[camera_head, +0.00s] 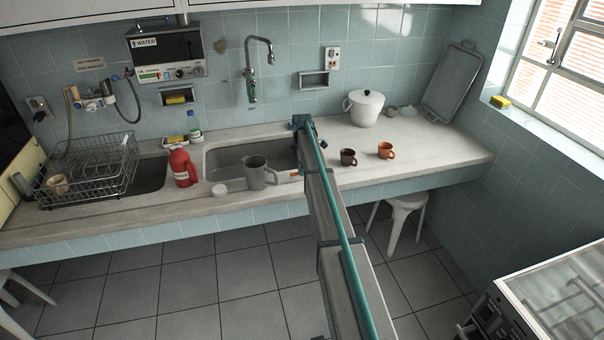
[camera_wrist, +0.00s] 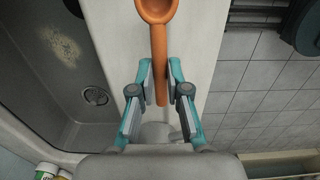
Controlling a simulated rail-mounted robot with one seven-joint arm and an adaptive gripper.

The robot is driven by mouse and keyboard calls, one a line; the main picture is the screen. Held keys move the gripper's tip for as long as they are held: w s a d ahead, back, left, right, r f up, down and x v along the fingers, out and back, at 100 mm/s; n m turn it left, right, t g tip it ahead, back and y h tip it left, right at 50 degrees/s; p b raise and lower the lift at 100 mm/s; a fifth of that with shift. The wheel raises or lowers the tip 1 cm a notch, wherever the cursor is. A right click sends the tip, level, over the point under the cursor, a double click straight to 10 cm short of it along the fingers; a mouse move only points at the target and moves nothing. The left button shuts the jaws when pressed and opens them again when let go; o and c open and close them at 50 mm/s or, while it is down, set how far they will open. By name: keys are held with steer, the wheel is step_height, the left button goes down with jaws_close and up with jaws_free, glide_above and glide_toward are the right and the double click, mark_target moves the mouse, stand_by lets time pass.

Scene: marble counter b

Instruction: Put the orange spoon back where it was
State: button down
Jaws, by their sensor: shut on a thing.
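The orange spoon is in the wrist view (camera_wrist: 160,50), its bowl at the top edge and its handle running down between the fingers. My gripper (camera_wrist: 161,82) is shut on the handle. The spoon is over the pale counter strip (camera_wrist: 205,40) between sink and floor; I cannot tell whether it touches the counter. In the head view only a small orange piece of the spoon (camera_head: 295,174) shows beside my arm, near the sink's right front corner. My arm hides the gripper there.
The sink (camera_head: 225,155) lies left of the spoon. A dark mug (camera_head: 348,157), an orange mug (camera_head: 385,150) and a white pot (camera_head: 364,110) stand right of my arm.

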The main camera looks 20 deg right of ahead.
steer(key=shift+f+p, duration=0.55)
steer(key=shift+f, duration=0.8)
steer(key=shift+f, duration=0.15)
steer(key=c, duration=1.2)
jaws_free()
steer(key=shift+o, duration=0.2)
step_height(320, 180, up, 12)
steer(key=b, duration=0.4)
steer(key=shift+r, duration=0.2)
steer(key=shift+s, duration=0.1)
